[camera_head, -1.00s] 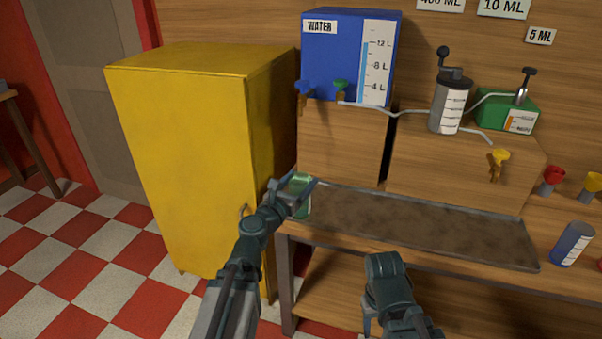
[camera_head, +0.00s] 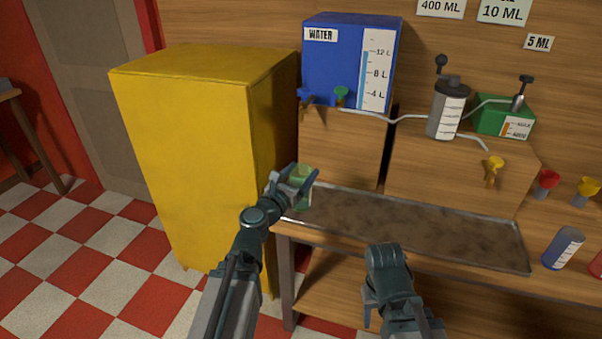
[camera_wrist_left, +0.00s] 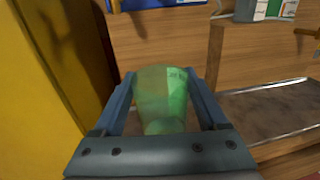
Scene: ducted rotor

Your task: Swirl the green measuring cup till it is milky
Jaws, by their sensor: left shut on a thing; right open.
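The green measuring cup (camera_head: 304,199) is see-through and held above the left end of the brown tray. My left gripper (camera_head: 294,182) is shut on it, with one finger on each side. In the left wrist view the cup (camera_wrist_left: 163,97) sits between the two fingers. Its contents look cloudy yellowish-green on the left and clearer, brighter green on the right. My right gripper (camera_head: 370,299) is open and low in front of the bench, away from the cup, and partly hidden by its own wrist.
A yellow cabinet (camera_head: 190,150) stands close left of the cup. The brown tray (camera_head: 420,228) lies empty on the bench. Behind it are a blue water tank (camera_head: 335,65) with taps, a grey cylinder (camera_head: 447,112) and a green box (camera_head: 507,122). A blue bottle (camera_head: 563,248) stands right.

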